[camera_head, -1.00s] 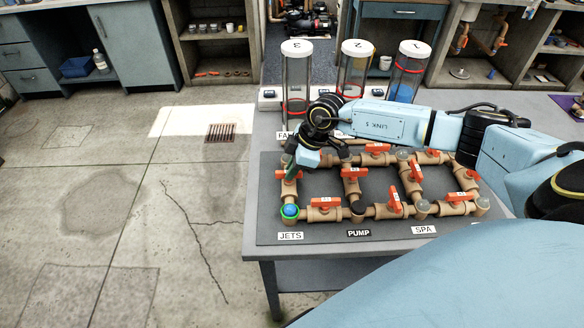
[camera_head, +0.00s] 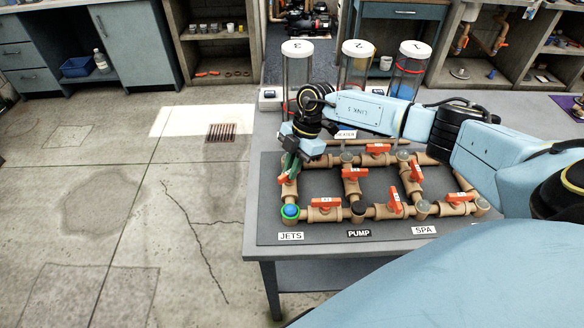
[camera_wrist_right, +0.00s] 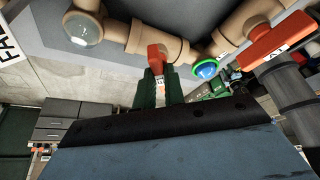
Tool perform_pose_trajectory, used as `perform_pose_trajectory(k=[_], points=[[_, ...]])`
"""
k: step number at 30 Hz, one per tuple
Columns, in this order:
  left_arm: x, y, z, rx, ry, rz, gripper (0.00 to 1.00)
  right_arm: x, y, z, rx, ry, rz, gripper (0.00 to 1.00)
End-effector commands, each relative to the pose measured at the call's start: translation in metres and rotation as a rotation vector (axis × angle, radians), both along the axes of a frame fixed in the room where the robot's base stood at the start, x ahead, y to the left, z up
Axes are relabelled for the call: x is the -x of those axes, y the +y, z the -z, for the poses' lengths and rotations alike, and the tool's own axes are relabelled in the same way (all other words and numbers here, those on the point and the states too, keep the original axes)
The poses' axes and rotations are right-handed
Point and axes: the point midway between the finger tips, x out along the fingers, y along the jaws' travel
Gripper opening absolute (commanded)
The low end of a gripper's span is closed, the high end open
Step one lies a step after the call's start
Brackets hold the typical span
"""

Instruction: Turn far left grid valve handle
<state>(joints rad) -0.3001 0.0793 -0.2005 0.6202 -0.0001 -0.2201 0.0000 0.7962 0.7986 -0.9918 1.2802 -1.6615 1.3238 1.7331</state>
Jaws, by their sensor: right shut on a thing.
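The pipe grid (camera_head: 340,215) of tan pipes with orange valve handles lies on a dark mat on the grey table. The far left valve handle (camera_head: 283,177) is orange and sits on the left vertical pipe, above the JETS label. My right gripper (camera_head: 289,166) reaches over the grid from the right and is shut on this handle. In the right wrist view the handle (camera_wrist_right: 157,60) stands between the green fingers, which partly hide it. My left gripper is not in view.
Other orange handles sit close by, such as the one right of the JETS corner (camera_head: 326,202). A blue-green cap (camera_head: 290,211) marks that corner. Three clear cylinders (camera_head: 298,75) stand behind the grid. The floor on the left is open.

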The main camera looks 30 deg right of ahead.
Motion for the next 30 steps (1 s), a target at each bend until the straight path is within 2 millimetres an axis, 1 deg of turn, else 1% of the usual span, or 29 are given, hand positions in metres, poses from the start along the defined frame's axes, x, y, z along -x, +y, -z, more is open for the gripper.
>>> perform_pose_trajectory(k=[18, 24, 30], points=[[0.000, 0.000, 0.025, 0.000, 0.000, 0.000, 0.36, -0.006, 0.002, 0.001, 0.001, -0.003, -0.577, 0.00], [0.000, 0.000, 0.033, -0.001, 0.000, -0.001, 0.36, -0.007, 0.003, 0.000, 0.001, -0.004, -0.728, 0.00], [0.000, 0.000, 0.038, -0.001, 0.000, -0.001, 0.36, -0.007, 0.003, 0.000, 0.001, -0.003, -0.835, 0.00]])
